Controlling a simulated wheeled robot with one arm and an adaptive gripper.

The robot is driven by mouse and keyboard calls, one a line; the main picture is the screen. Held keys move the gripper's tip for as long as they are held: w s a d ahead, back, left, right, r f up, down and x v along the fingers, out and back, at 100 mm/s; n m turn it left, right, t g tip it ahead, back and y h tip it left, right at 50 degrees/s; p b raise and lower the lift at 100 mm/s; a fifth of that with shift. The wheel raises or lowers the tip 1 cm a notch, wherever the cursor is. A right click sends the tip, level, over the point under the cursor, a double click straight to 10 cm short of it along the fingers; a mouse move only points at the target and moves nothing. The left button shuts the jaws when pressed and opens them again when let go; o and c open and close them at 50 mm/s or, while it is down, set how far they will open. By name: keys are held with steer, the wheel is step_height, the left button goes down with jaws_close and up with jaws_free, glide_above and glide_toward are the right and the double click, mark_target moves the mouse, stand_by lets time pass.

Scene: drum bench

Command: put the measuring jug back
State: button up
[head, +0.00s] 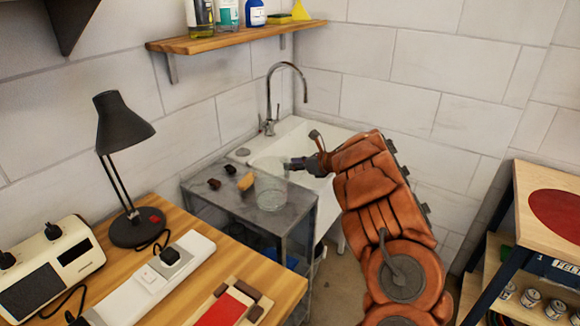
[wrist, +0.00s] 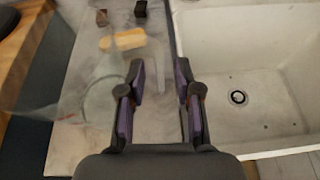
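A clear, see-through measuring jug (head: 270,192) stands upright on the grey-topped stand beside the sink. In the wrist view the jug (wrist: 96,85) shows faintly as a large transparent shape to the left of my fingers. My gripper (head: 298,164) is just right of and behind the jug's rim in the head view. In the wrist view my gripper (wrist: 161,82) is open, with its two fingers apart and nothing between them. The fingers are over the strip along the sink's left edge. I cannot tell whether the left finger touches the jug.
A white sink (head: 268,150) with a tall tap (head: 270,95) lies behind the stand. A yellow-brown sponge (head: 245,182) and two small dark pieces (head: 214,184) lie left of the jug. A wooden bench (head: 195,282) with a black lamp (head: 124,130) is at left. A wooden shelf (head: 235,38) holds bottles.

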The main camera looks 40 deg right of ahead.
steer(key=b+v, duration=0.3)
steer(key=v, duration=0.6)
steer(key=w+d+r+m+t+h, duration=0.1)
steer(key=w+d+r+m+h, duration=0.1)
steer(key=r+m+h, duration=0.4)
steer(key=w+d+r+m+h, duration=0.25)
steer(key=r+m, duration=0.25)
steer(key=r, duration=0.3)
steer(key=s+a+r+m+g+h, duration=0.3)
steer(key=s+a+r+m+h, duration=0.25)
steer(key=m, duration=0.65)
steer(key=s+a+f+m+g+y, duration=0.3)
steer(key=s+a+f, duration=0.4)
steer(key=s+a, duration=0.5)
steer(key=s+a+f+m+g+y, duration=0.3)
steer(key=s+a+f+m+g, duration=0.2)
steer(key=s+a, duration=0.7)
steer(key=s+a+f+m+g+y, duration=0.4)
steer(key=s+a+f+m, duration=0.4)
steer(key=a, duration=0.7)
steer(key=s+f, duration=0.2)
steer(key=s, duration=0.2)
steer(key=shift+s+g, duration=0.3)
steer(key=shift+g, duration=0.1)
